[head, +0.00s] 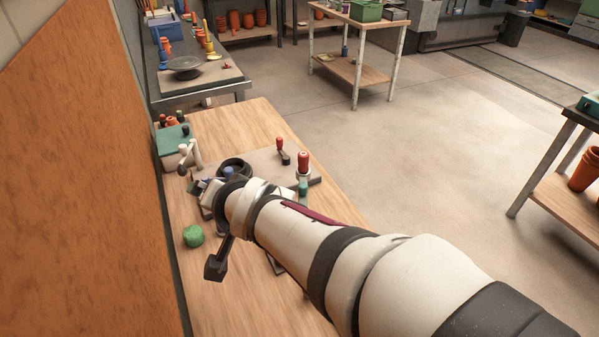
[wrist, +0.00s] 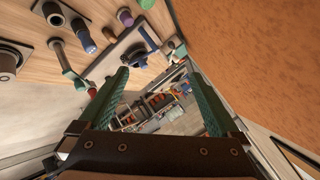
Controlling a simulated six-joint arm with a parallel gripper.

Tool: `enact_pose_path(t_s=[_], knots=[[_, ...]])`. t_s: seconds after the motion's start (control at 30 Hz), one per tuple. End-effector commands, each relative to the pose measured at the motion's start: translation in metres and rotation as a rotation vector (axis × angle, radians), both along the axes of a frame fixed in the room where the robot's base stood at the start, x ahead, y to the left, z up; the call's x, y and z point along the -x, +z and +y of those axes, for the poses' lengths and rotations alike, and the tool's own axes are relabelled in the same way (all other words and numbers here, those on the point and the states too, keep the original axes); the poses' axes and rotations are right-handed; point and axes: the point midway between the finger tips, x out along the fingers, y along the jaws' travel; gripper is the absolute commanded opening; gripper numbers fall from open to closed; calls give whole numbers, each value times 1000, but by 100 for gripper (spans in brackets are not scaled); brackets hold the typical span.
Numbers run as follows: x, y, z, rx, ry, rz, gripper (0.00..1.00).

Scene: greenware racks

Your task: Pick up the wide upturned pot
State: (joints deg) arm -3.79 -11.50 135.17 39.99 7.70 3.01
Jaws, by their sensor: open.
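I cannot make out the wide upturned pot for certain. A dark round piece (head: 234,166) on the wooden table, partly behind my arm in the head view, may be it, but its shape is too hidden to tell. My gripper (wrist: 157,73) shows in the wrist view with its two green ribbed fingers wide apart and nothing between them. It is tilted, looking past the table edge toward the room. In the head view my arm hides the fingers.
The wooden table (head: 245,120) bears a grey board (head: 262,160), a red-topped tool (head: 303,162), a green lump (head: 193,236) and a green box (head: 170,146). An orange-brown wall (head: 80,180) stands close on the left. The table's far end is clear.

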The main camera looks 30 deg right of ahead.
Motion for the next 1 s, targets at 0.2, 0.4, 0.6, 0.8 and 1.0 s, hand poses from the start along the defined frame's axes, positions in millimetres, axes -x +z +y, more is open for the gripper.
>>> enact_pose_path(t_s=[0.2, 0.4, 0.6, 0.8, 1.0], knots=[[-59, -137, -102, 209, -614, 66, 98], [11, -214, -170, 651, -947, 225, 98], [27, -230, -200, 761, -1001, 265, 98], [17, -254, -251, 758, -1001, 264, 98], [10, -266, -277, 756, -997, 263, 98]])
